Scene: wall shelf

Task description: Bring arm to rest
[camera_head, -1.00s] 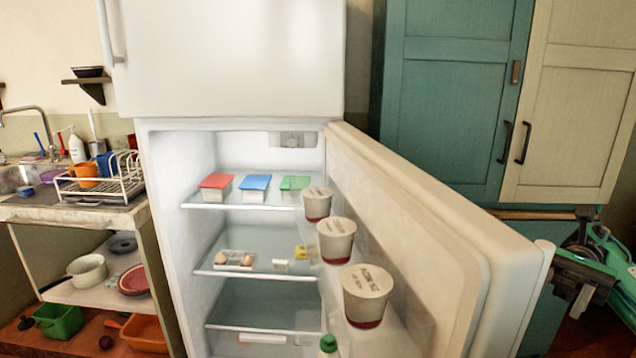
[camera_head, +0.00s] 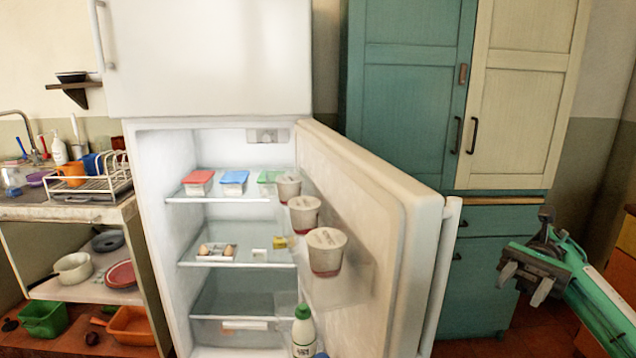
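My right gripper (camera_head: 527,284) is at the right of the head view, at the end of my green arm. My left arm and gripper do not show.
The open fridge (camera_head: 158,170) holds lidded boxes, eggs and a bottle (camera_head: 303,330); several tubs (camera_head: 326,250) sit in its door. A dish rack (camera_head: 105,183) stands on the counter at left. A teal and cream cabinet (camera_head: 410,110) stands behind the door. Open floor shows at lower right.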

